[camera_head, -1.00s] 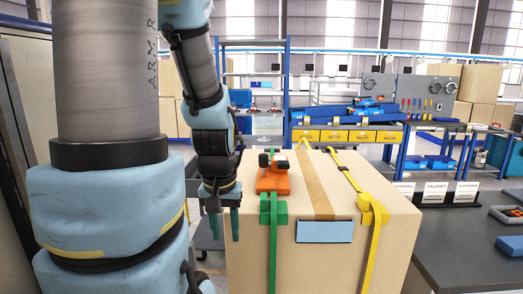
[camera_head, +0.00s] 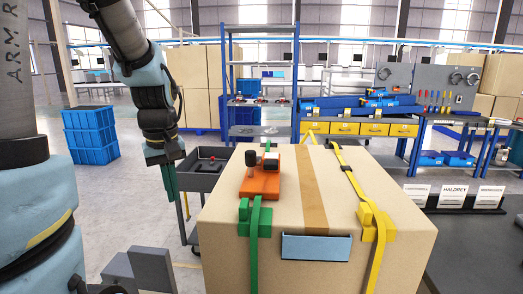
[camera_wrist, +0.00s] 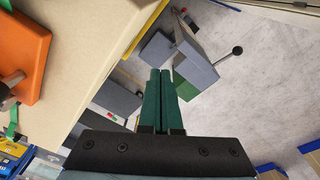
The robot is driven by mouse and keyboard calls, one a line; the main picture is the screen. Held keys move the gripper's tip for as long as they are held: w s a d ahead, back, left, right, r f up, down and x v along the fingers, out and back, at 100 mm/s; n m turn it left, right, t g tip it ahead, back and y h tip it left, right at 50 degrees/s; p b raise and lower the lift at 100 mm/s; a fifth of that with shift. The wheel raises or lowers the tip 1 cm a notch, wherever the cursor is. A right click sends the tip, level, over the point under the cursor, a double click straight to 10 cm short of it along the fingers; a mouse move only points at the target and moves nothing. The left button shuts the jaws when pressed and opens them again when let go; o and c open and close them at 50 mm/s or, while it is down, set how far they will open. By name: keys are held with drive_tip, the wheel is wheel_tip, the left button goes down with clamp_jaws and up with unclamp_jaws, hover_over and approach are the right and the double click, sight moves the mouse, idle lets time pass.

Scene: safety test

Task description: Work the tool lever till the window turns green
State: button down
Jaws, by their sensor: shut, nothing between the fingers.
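The orange tool (camera_head: 262,186) sits on top of the cardboard carton (camera_head: 220,222), on the green strap (camera_head: 256,240). Its lever ends in a black knob (camera_head: 250,157) standing up at the tool's left side. I cannot make out the window or its colour. My gripper (camera_head: 170,198) hangs left of the carton, apart from it, its green fingers pointing down. In the wrist view my gripper (camera_wrist: 160,72) has its fingers together with nothing between them. Part of the orange tool (camera_wrist: 22,50) shows there at the left edge.
A yellow strap (camera_head: 345,175) and a light blue label (camera_head: 316,247) are on the carton. A dark cart (camera_head: 205,178) stands behind my gripper. Blue bins (camera_head: 90,135) are at the left. A dark table (camera_head: 465,240) lies at right. Open floor shows left of the carton.

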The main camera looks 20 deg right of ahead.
drive_tip(key=w+d+r+n+b, duration=0.1)
drive_tip(key=w+d+r+n, duration=0.2)
drive_tip(key=d+r, duration=0.25)
wheel_tip(320, 180, up, 16)
drive_tip(key=n+g+b, duration=0.1)
drive_tip(key=n+b, duration=0.3)
drive_tip(key=n, duration=0.4)
hover_over(272, 162)
drive_tip(key=shift+w+d, duration=0.1)
wheel_tip(272, 162, down, 14)
drive_tip(key=p, duration=0.2)
drive_tip(key=shift+p, duration=0.3)
